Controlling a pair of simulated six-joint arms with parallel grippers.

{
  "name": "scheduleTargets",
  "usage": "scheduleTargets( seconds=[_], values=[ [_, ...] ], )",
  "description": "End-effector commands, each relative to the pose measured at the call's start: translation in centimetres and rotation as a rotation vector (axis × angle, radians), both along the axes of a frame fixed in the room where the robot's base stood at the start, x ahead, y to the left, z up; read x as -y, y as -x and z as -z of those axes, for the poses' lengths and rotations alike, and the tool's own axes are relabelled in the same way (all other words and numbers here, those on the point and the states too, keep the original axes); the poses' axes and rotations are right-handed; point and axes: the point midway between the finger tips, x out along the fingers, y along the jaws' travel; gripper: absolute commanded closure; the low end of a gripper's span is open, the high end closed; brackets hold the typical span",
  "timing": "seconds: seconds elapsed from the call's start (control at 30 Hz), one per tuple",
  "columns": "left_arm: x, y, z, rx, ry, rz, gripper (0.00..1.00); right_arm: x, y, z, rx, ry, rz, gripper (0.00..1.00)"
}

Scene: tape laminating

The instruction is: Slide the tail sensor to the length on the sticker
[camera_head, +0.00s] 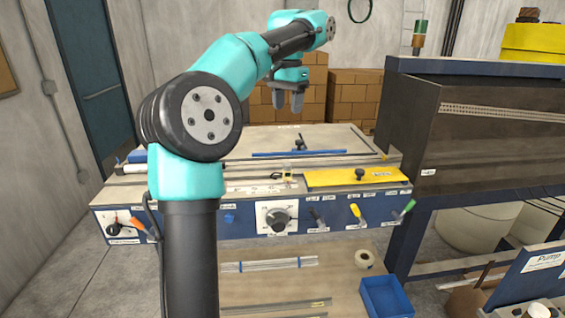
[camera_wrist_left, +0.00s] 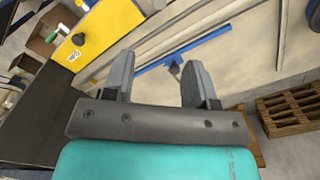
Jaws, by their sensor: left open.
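My left gripper (camera_head: 288,98) hangs open and empty above the back of the bench, with its fingers pointing down. In the left wrist view its two fingers (camera_wrist_left: 158,75) are spread apart. Below it on the bench top lies a blue bar (camera_head: 313,153) with a black knob (camera_head: 299,143) behind it; the bar (camera_wrist_left: 200,41) and knob (camera_wrist_left: 175,69) also show in the left wrist view. I cannot tell for certain which part is the tail sensor. No sticker's length is readable. My right gripper is not in view.
The front panel (camera_head: 240,220) carries a dial and several levers. A tall dark cabinet (camera_head: 480,140) stands at the right. Cardboard boxes (camera_head: 350,95) are stacked behind.

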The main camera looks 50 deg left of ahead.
Motion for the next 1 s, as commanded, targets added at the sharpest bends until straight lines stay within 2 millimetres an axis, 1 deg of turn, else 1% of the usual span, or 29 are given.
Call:
scheduleTargets(
  seconds=[0.17, 0.37, 0.47, 0.67, 1.0],
  values=[
    [0.0, 0.0, 0.3, -0.001, 0.0, 0.0, 0.48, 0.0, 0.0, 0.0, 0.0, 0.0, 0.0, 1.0],
    [0.0, 0.0, 1.6, -0.001, 0.0, 0.0, 0.48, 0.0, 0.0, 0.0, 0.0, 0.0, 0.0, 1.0],
    [0.0, 0.0, 2.8, -0.002, 0.0, 0.0, 0.48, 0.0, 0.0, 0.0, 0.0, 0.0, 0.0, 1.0],
    [0.0, 0.1, 5.9, -0.003, 0.001, 0.001, 0.48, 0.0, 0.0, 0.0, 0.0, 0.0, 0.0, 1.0],
    [0.0, 0.0, 11.8, -0.003, 0.001, 0.001, 0.48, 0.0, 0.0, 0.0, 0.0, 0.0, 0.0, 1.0]
  ],
)
